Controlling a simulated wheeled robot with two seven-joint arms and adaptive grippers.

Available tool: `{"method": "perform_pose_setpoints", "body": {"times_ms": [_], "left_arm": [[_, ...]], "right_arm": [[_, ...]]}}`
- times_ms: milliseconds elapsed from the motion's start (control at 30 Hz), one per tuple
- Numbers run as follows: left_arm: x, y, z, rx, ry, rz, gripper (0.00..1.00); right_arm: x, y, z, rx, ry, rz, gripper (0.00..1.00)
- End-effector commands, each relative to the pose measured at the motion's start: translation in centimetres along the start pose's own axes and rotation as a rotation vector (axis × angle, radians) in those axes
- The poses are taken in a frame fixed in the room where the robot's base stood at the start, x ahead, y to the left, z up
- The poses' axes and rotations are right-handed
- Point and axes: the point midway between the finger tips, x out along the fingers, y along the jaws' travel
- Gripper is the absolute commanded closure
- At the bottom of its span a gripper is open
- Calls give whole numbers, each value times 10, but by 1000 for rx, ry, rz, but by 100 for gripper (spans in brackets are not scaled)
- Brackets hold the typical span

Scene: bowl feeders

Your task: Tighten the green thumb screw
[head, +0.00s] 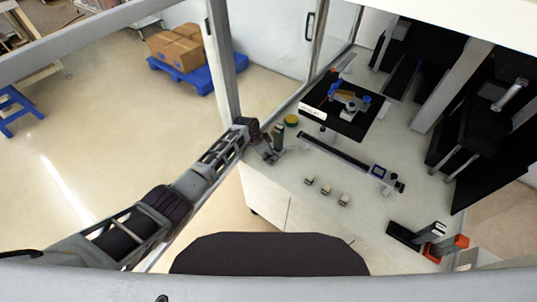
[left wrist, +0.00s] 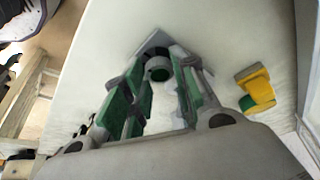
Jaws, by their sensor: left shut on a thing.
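The green thumb screw (left wrist: 159,74) shows in the left wrist view as a small round part with a dark green face and a grey ring. It sits at a grey mount (left wrist: 154,42) on the pale worktop. My left gripper (left wrist: 157,84) is shut on it, with a green-padded finger on each side. In the head view my left gripper (head: 267,152) is low over the worktop's left edge, where its fingers and arm hide the screw. My right gripper is not in view.
A yellow part with a green end (left wrist: 258,88) stands right of the gripper; a yellow-green round part (head: 291,120) is close by in the head view. A black tray (head: 352,126) lies behind. Several small blocks (head: 326,190) sit in front, with clear worktop around them.

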Motion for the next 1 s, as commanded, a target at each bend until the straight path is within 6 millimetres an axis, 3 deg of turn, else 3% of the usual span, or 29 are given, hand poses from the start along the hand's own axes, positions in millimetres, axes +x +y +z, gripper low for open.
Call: {"method": "perform_pose_setpoints", "body": {"times_ms": [67, 100, 133, 633, 1000], "left_arm": [[0, 0, 0, -1, -1, 0, 96], [0, 0, 0, -1, -1, -1, 67], [0, 0, 0, -1, -1, -1, 63], [-3, 0, -1, -1, -1, 0, 63], [-29, -1, -11, -1, 0, -2, 63]], "right_arm": [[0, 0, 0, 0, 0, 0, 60], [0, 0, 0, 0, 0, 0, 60], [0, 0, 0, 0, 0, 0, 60], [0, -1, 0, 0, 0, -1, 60], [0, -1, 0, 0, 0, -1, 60]]}}
